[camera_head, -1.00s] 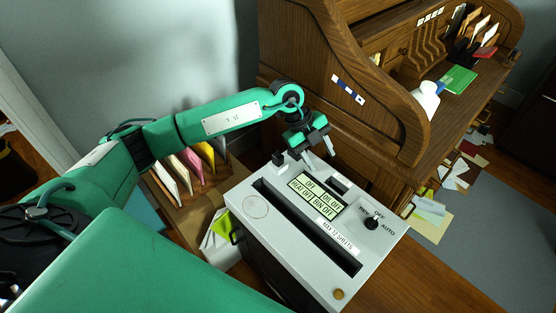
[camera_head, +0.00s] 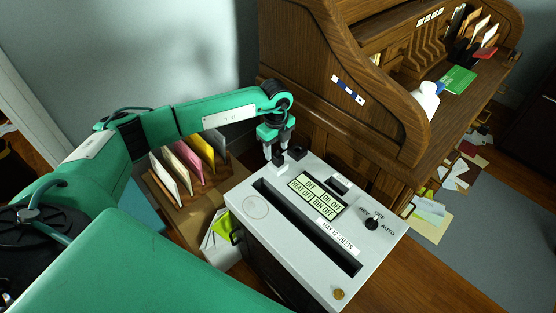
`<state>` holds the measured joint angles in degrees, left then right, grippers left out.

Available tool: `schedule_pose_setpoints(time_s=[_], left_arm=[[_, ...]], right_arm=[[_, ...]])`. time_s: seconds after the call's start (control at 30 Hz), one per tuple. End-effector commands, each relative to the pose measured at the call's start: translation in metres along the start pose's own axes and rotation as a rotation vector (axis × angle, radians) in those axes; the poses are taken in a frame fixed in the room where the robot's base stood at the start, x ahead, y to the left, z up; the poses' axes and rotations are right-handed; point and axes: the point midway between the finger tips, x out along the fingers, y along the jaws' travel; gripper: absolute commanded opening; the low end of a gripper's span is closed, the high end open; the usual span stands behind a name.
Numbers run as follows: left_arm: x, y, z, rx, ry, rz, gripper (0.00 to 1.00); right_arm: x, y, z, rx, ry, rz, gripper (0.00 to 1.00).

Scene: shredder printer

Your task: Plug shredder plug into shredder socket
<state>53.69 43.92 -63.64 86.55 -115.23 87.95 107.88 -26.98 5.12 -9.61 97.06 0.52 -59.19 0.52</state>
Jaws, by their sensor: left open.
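The shredder (camera_head: 300,255) is a pale grey box with a long dark slot, a label panel and a dial on top. My left gripper (camera_head: 275,158) is open, pointing down over the shredder's back left corner. A small white and dark piece (camera_head: 297,152) lies by its fingers at the back edge; I cannot tell whether it is the plug. My right gripper is not in view.
A wooden roll-top desk (camera_head: 340,125) stands close behind the shredder. A rack of coloured folders (camera_head: 188,165) is to its left. Papers (camera_head: 430,210) lie on the floor at right. The shredder's front top is clear.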

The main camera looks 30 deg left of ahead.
Motion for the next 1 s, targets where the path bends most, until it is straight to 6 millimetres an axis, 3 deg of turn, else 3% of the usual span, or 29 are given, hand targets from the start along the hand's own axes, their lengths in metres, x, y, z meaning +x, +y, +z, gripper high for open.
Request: schedule_pose_setpoints(time_s=[0.33, 0.63, 0.67, 0.9, 1.0], left_arm=[[0.045, -0.007, 0.000, 0.000, 0.000, 0.003, 0.51], [0.052, -0.007, 0.000, 0.000, 0.001, 0.001, 0.51], [0.052, -0.007, 0.000, 0.000, 0.001, 0.001, 0.49], [0.051, -0.007, 0.000, 0.000, 0.001, 0.001, 0.02], [0.051, -0.007, 0.000, 0.000, 0.001, 0.000, 0.02]], right_arm=[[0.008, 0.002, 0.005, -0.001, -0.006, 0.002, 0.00], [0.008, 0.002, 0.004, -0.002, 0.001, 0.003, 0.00], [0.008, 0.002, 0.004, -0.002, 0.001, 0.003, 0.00], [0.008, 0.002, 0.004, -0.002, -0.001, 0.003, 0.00], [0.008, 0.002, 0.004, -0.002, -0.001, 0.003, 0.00]])
